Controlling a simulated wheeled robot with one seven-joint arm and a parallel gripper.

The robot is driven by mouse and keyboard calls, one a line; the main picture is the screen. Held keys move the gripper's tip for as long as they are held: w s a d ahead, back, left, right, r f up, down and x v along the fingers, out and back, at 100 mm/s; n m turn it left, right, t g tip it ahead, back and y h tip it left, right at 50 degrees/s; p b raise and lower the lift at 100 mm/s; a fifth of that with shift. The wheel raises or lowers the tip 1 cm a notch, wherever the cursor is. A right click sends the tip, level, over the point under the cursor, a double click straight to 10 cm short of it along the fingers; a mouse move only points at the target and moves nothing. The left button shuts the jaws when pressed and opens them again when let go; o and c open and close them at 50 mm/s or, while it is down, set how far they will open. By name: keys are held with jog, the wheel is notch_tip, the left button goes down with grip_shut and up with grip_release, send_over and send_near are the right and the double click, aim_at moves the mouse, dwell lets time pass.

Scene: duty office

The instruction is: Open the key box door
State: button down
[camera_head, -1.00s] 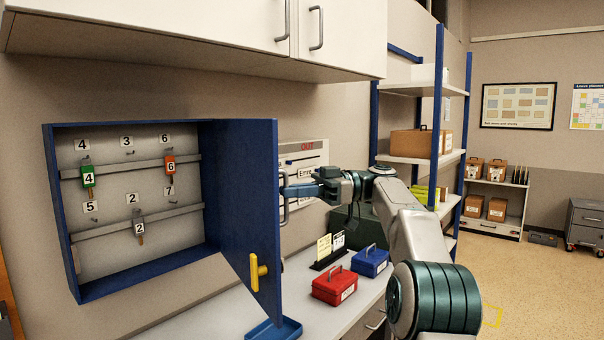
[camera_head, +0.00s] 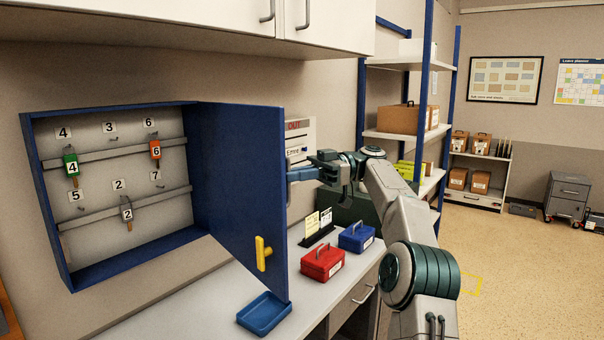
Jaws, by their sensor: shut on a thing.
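The blue key box (camera_head: 110,195) hangs on the wall at left, and its inside shows. Its blue door (camera_head: 240,180) stands wide open, hinged on the box's right side, with its inner face toward me. A yellow piece (camera_head: 262,253) sits low on that face near the free edge. My gripper (camera_head: 298,173) is at the door's outer side, by the free edge, shut on the door handle. Its fingertips and most of the handle are hidden behind the door.
A blue tray (camera_head: 264,314), a red box (camera_head: 322,262) and a blue box (camera_head: 357,237) stand on the counter. White cupboards (camera_head: 200,20) hang above. Open floor lies right.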

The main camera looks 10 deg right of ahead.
jog(key=c, duration=1.8)
grip_release()
jog(key=shift+w+a+r, duration=0.15)
jog(key=shift+a+r, duration=0.05)
jog(key=shift+a, duration=0.1)
jog(key=o, duration=0.3)
jog(key=shift+w+a+f, duration=0.2)
jog(key=shift+w+a, duration=0.2)
jog(key=shift+a, duration=0.15)
jog(key=shift+d+f, duration=0.15)
jog(key=shift+d, duration=0.25)
jog(key=shift+d, duration=0.1)
